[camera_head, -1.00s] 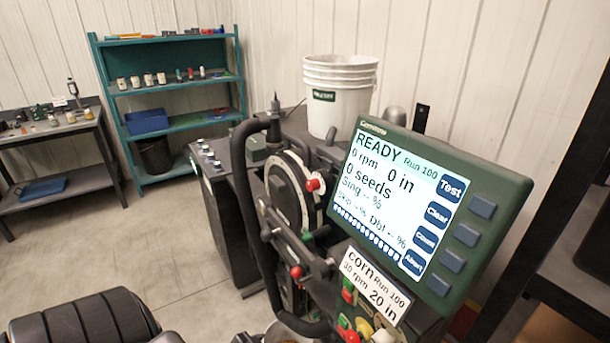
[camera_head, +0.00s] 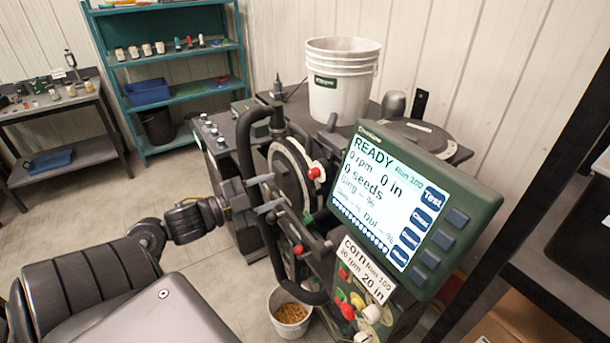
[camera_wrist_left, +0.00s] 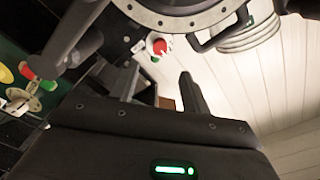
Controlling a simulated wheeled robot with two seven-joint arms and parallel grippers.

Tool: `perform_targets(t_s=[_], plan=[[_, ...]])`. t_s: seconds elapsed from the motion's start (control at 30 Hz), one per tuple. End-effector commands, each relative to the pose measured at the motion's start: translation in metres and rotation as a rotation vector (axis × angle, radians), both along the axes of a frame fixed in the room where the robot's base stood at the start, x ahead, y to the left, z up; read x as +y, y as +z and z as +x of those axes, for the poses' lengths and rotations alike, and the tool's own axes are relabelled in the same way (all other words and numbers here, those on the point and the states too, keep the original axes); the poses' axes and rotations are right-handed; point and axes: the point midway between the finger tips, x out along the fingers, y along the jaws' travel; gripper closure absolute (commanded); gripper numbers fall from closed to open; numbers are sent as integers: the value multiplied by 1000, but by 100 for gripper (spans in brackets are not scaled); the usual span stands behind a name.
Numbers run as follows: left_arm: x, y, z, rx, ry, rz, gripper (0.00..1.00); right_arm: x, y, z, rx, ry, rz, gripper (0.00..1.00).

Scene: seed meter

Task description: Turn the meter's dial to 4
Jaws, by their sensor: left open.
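The seed meter (camera_head: 290,180) is a round dark housing with a pale rim on the stand. A small red knob (camera_head: 315,173) on a white base sits at its upper right edge; I take it for the dial, and its numbers are too small to read. In the left wrist view the red knob (camera_wrist_left: 160,47) shows just beyond the fingertips. My left gripper (camera_head: 275,193) is open in front of the meter, its fingers pointing toward it, apart from the knob. The left gripper's fingers (camera_wrist_left: 158,85) have nothing between them. My right gripper is not in view.
A monitor (camera_head: 390,200) reading READY stands right of the meter, above a corn card (camera_head: 363,270) and coloured buttons. A black curved tube (camera_head: 245,150) runs close to my gripper. A bucket of seed (camera_head: 290,312) is below. A white bucket (camera_head: 342,80) stands behind.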

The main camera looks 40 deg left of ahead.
Motion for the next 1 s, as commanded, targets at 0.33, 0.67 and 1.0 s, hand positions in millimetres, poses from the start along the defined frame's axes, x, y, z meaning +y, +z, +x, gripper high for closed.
perform_targets(t_s=[0.33,0.67,1.0], plan=[[-18,5,60,-2,0,-7,53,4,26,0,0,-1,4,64],[-28,1,94,0,1,-2,53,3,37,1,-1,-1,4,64],[-29,0,96,1,1,-1,56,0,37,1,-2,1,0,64]])
